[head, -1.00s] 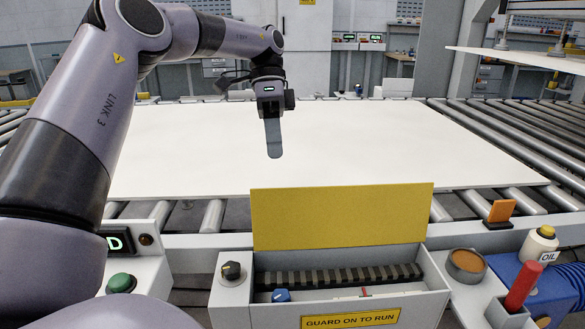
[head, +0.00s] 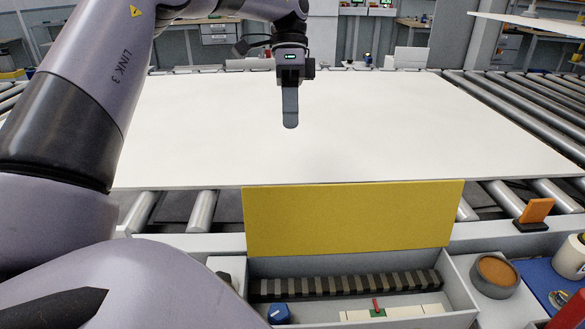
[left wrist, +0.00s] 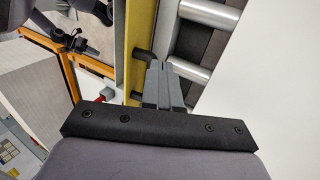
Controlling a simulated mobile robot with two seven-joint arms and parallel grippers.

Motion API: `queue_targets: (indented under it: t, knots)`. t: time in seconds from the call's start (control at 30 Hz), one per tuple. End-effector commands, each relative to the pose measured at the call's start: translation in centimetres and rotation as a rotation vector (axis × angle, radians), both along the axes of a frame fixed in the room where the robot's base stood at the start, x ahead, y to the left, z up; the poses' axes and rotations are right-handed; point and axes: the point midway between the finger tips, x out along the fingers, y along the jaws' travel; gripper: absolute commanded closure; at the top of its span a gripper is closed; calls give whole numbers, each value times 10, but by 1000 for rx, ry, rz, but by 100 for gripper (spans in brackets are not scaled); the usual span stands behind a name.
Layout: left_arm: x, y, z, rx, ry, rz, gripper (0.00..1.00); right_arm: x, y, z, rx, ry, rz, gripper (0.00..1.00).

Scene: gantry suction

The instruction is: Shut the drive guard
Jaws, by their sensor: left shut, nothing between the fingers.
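The drive guard (head: 352,220) is a flat yellow panel. It stands raised at the back edge of an open grey box (head: 461,290), and the inside of the box is uncovered. A dark ribbed strip (head: 345,285) runs along inside the box. My left gripper (head: 290,122) is shut and empty, pointing down beyond the guard with the white sheet behind it in the head view. It looks apart from the guard. In the left wrist view the shut fingers (left wrist: 160,75) show beside a yellow strip (left wrist: 141,35), which looks like the guard edge-on. My right gripper is not in view.
A large white sheet (head: 200,130) lies on the roller conveyor (head: 520,110). A blue knob (head: 279,313) and a small red lever (head: 375,304) are in the box. To its right are a brown-filled cup (head: 494,275) and an orange block (head: 536,211).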

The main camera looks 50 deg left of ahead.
Motion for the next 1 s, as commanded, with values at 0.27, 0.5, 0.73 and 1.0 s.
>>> queue_targets:
  t: [0.27, 0.5, 0.73, 1.0]
  knots:
    - [-12, -12, -35, -3, 3, -1, 100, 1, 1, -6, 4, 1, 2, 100]
    - [-24, -26, -72, -3, 4, -2, 100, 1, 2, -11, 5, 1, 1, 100]
    - [-38, -44, -80, -2, -2, -2, 100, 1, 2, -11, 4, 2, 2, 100]
    - [-50, -58, -76, -1, -1, 0, 100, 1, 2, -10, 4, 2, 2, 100]
